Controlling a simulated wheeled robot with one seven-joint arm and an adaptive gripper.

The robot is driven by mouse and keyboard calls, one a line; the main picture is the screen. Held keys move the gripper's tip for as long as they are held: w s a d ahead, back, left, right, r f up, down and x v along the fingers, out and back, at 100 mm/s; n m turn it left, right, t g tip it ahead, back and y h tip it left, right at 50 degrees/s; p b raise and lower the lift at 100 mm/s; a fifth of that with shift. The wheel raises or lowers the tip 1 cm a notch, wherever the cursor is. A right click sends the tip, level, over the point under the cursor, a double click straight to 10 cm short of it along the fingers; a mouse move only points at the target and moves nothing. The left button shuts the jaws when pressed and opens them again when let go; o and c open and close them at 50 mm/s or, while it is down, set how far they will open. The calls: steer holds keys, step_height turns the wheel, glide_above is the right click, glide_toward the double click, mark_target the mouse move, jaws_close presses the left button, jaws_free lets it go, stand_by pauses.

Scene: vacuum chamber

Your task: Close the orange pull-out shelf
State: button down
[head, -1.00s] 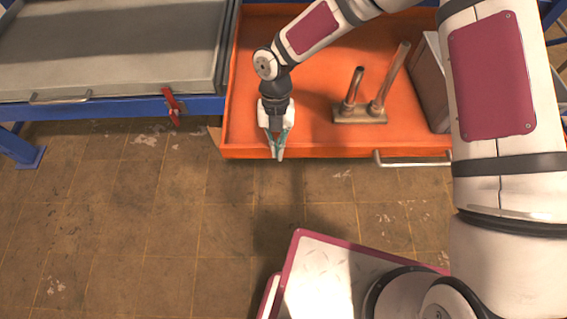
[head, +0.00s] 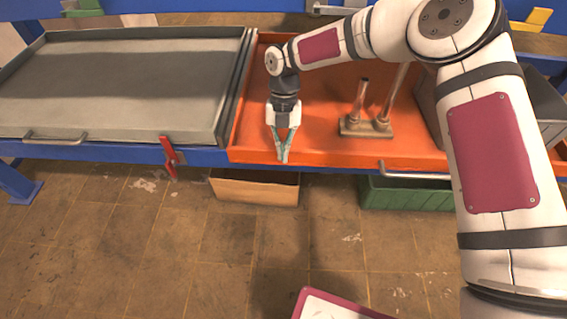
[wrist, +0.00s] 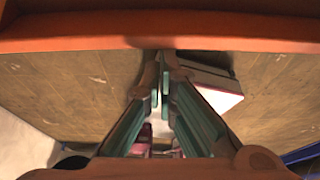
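The orange pull-out shelf (head: 335,159) is in the head view, its front edge almost in line with the blue beam beside it. Its silver handle (head: 415,174) is on the front, to the right. My gripper (head: 283,157) points down at the left part of the front rim, its fingertips overlapping the rim in the picture. In the wrist view the shelf's rim (wrist: 80,42) runs across the top, and my gripper's teal-padded fingers (wrist: 162,88) converge with their tips together just at it. I see nothing between them. Whether they touch the rim is hard to tell.
A metal stand with two upright rods (head: 367,128) and a grey box sit on the shelf. A grey tray (head: 120,90) with a red lever (head: 170,157) is at left. A tan box (head: 255,189) and green crate (head: 408,195) are below.

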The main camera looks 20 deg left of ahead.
steer(key=w, duration=0.2)
steer(key=w+a+b, duration=0.1)
steer(key=w+b, duration=0.1)
steer(key=w, duration=0.1)
steer(key=shift+w+a+f, duration=0.15)
steer(key=shift+w+a, duration=0.15)
steer(key=shift+a, duration=0.1)
steer(key=shift+w+a+b, duration=0.15)
steer(key=shift+w+b, duration=0.25)
steer(key=shift+w, duration=0.1)
steer(key=shift+w+r, duration=0.15)
steer(key=shift+r, duration=0.1)
